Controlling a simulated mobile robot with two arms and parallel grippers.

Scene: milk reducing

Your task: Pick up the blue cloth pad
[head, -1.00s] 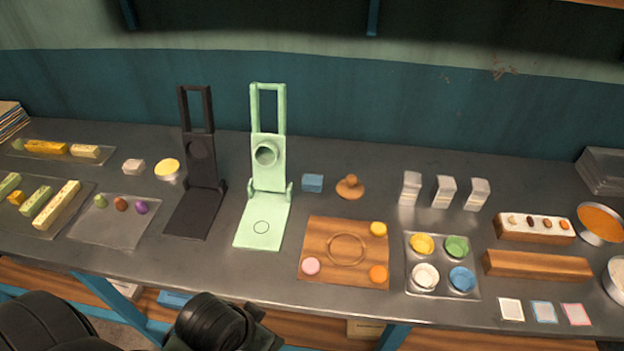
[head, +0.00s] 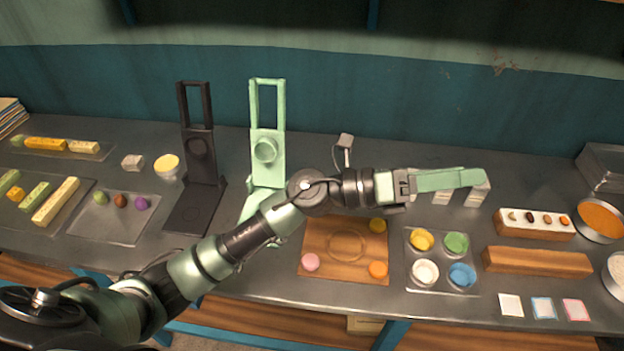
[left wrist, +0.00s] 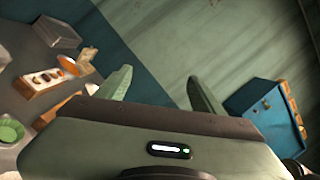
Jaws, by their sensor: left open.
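A small blue block, the likely blue cloth pad, sat behind the wooden board earlier; in the head view my left arm now hides that spot. My left gripper (head: 476,178) reaches to the right over the table, in front of the white stacks. In the left wrist view its two green fingers are apart with nothing between them (left wrist: 158,92). A flat square with a blue border (head: 543,310) lies at the front right, well away from the gripper. My right gripper is not in view.
Black press (head: 200,160) and mint press (head: 267,120) stand upright left of my forearm. The wooden board (head: 320,235), paint tray (head: 440,285) and wooden block (head: 537,262) lie in front of the arm. White stacks (head: 473,195) are partly hidden behind the gripper.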

